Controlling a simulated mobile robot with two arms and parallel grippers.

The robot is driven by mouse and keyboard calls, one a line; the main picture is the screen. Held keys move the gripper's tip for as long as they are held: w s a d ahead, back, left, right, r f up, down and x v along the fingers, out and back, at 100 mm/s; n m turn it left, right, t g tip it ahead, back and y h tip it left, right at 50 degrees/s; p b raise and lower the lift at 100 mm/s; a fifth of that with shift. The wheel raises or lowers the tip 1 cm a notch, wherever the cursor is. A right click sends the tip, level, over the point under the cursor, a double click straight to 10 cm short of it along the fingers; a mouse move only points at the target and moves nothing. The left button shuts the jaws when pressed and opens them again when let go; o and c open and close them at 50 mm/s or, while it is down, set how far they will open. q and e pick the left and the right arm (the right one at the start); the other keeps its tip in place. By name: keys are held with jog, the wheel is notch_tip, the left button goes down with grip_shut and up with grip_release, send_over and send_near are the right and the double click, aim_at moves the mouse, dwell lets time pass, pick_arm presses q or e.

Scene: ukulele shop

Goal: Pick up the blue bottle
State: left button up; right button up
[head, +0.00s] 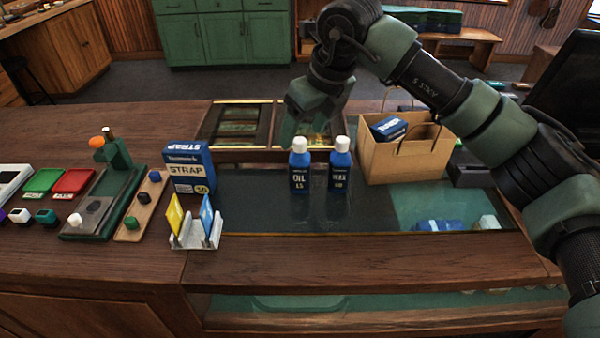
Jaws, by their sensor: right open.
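Two blue bottles with white caps stand upright side by side on the counter's dark glass top. The left blue bottle (300,172) reads OIL and the right blue bottle (340,172) reads WAX. My right gripper (306,122) is open, with its fingers pointing down just above and behind the bottles' caps in the picture. One finger shows just left of the oil bottle's cap. I see nothing between the fingers. I cannot tell the exact gap between the gripper and the bottles. My left gripper is not in view.
A paper bag (392,160) with a blue box (389,129) in it stands right of the bottles. A blue strap box (190,167) and a card holder (196,238) stand to the left. Coloured trays and small blocks lie farther left. The glass in front of the bottles is clear.

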aim_at(296, 151)
jog(key=shift+a+f, duration=0.15)
jog(key=shift+f, duration=0.25)
jog(key=p+x, duration=0.2)
jog(key=x, duration=0.3)
jog(key=shift+w+f+p, duration=0.1)
jog(key=shift+f+p, duration=0.2)
jog(key=shift+f, duration=0.05)
jog(key=shift+w+a+f, duration=0.1)
jog(key=shift+w+f, duration=0.05)
jog(key=shift+f, duration=0.25)
grip_shut()
